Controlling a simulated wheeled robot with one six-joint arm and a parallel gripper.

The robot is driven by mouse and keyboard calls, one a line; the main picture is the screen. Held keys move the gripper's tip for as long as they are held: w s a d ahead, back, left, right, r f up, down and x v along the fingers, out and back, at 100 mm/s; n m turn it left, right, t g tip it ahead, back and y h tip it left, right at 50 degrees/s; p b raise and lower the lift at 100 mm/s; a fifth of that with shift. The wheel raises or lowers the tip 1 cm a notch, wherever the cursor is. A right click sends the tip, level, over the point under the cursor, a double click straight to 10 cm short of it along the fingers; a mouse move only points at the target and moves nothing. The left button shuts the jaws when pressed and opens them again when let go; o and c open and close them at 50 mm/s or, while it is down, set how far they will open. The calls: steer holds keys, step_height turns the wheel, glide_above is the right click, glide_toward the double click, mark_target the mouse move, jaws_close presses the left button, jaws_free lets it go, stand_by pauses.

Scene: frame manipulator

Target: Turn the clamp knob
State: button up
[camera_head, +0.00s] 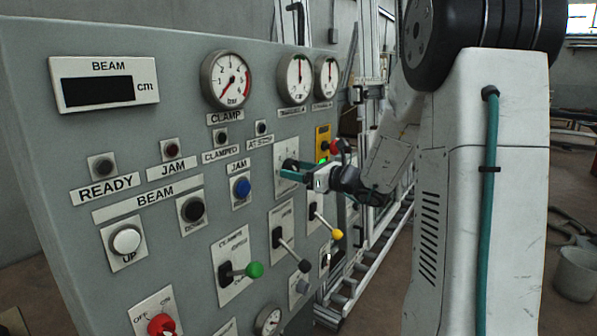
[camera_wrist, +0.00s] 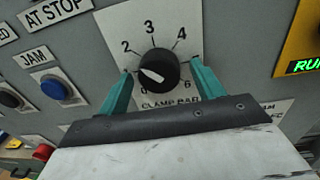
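The clamp knob (camera_wrist: 158,69) is a round black dial on a white plate (camera_wrist: 176,28) marked with numbers and partly legible "CLAMP BAR" lettering. Its white pointer line lies toward the lower left, near the low end of the scale. My gripper (camera_wrist: 161,70) is open, with one teal finger on each side of the knob and a visible gap on both sides. The fingers cover parts of the scale. In the head view my gripper (camera_head: 288,172) is at the panel's right part, in front of the knob plate (camera_head: 288,152), and largely hides the knob.
The clamp gauge (camera_head: 228,80) is at the panel top. A blue jam button (camera_head: 241,187) is left of my gripper. A yellow unit with a green display (camera_head: 322,145) is close on the right. Levers with green (camera_head: 254,269) and yellow (camera_head: 337,234) knobs stick out below.

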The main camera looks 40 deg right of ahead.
steer(key=c, duration=0.9)
steer(key=shift+o, duration=0.2)
steer(key=shift+n, duration=0.4)
steer(key=n, duration=0.3)
steer(key=shift+n, duration=2.4)
steer(key=o, duration=1)
